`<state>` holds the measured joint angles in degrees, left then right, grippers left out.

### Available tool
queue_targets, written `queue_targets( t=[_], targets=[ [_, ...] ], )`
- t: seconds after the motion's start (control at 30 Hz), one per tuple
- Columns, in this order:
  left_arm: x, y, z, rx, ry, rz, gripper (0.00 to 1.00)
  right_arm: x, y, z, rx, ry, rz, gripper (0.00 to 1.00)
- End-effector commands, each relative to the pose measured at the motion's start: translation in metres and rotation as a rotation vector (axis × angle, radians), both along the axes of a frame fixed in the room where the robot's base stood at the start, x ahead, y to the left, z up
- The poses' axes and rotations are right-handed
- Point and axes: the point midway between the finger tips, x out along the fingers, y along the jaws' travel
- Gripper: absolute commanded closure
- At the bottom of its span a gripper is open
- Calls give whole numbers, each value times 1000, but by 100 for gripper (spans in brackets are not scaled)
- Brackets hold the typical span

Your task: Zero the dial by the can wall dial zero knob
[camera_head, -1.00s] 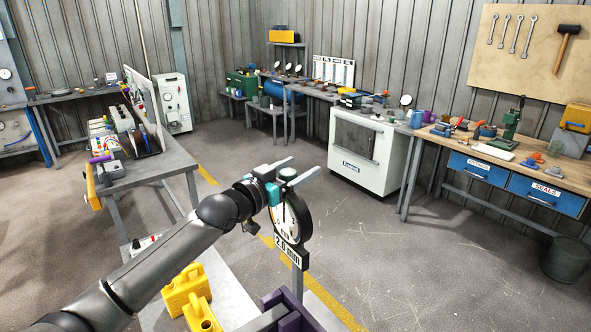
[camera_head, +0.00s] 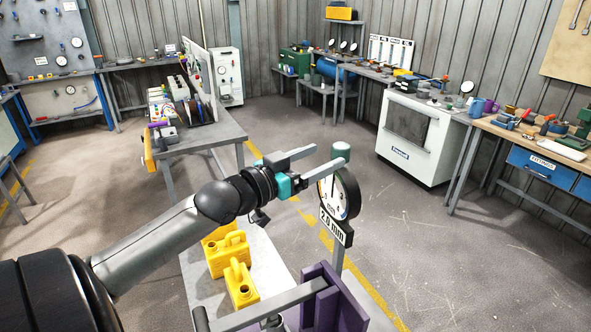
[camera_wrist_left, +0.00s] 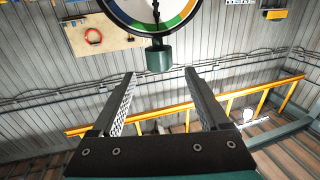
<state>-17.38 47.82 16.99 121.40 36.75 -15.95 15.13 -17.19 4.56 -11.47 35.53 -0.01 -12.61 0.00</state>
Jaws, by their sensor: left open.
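The wall dial (camera_head: 348,192) is a round gauge with a black rim, a white face and a coloured arc, on a post above a "2.0 mm" plate (camera_head: 336,230). Its dark green zero knob (camera_head: 341,151) sits on top of the rim. My left gripper (camera_head: 329,157) is open and empty, with its fingertips close to the knob. In the left wrist view the knob (camera_wrist_left: 159,60) lies just beyond the fingertips (camera_wrist_left: 160,74), in line with the gap, and no finger grips it. The dial (camera_wrist_left: 152,12) is cut off by that view's top edge. My right gripper is not in view.
Yellow jerry cans (camera_head: 229,254) stand on a pale surface below my left arm. A purple fixture (camera_head: 335,302) stands below the dial. A bench (camera_head: 215,136) lies at left, a white cabinet (camera_head: 412,138) behind at right.

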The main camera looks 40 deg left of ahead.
Motion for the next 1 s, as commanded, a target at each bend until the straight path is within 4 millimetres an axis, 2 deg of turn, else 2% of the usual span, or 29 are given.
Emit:
queue_targets(
  t=[0.5, 0.7, 1.0],
  targets=[
    [-48, 7, -1, 0, 2, 0, 22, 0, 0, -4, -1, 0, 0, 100],
    [-55, 8, 1, 2, -1, -1, 22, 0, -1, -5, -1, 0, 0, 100],
    [-57, 9, 1, 1, -1, -1, 22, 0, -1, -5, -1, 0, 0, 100]
  ],
)
